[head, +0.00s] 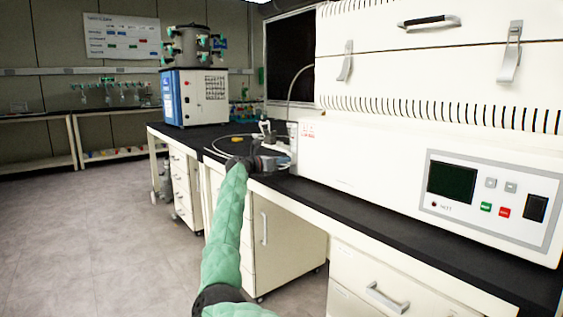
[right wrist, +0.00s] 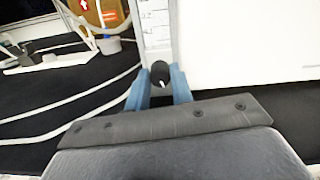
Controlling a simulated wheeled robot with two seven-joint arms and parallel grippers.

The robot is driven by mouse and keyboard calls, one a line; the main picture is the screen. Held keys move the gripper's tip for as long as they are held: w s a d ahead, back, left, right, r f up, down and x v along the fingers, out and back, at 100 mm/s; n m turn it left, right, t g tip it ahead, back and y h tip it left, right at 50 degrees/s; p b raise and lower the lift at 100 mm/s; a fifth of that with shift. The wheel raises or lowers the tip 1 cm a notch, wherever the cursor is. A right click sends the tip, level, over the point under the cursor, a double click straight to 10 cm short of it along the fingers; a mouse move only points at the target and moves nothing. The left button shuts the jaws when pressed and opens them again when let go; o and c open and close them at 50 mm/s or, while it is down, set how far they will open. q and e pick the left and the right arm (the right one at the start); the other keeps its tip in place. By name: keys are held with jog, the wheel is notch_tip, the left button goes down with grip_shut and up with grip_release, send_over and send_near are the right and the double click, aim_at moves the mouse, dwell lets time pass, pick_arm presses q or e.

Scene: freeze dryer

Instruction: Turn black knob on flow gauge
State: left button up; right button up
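The flow gauge (head: 292,132) is a slim, pale upright block at the left end of the big white machine. In the right wrist view its lower part (right wrist: 156,28) stands straight ahead. Its black knob (right wrist: 160,73) is a short dark cylinder with a small white mark. My right gripper (right wrist: 160,88) has its two blue fingers on either side of the knob, with almost no gap showing, and looks shut on it. In the head view my right gripper (head: 278,162) is just in front of the gauge's foot and hides the knob. My left gripper is in neither view.
The white machine (head: 375,160) fills the right side of the black bench top (head: 400,215). A pale tube runs in a loop over the bench left of the gauge. A blue and white unit (head: 195,97) stands at the far end. The floor at left is clear.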

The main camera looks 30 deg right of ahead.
jog(key=o, duration=0.3)
jog(key=shift+f, duration=0.1)
jog(key=shift+o, duration=0.4)
jog(key=a+p, duration=0.1)
jog(key=a, duration=0.6)
jog(key=shift+s+a, duration=0.3)
jog(key=shift+a, duration=0.05)
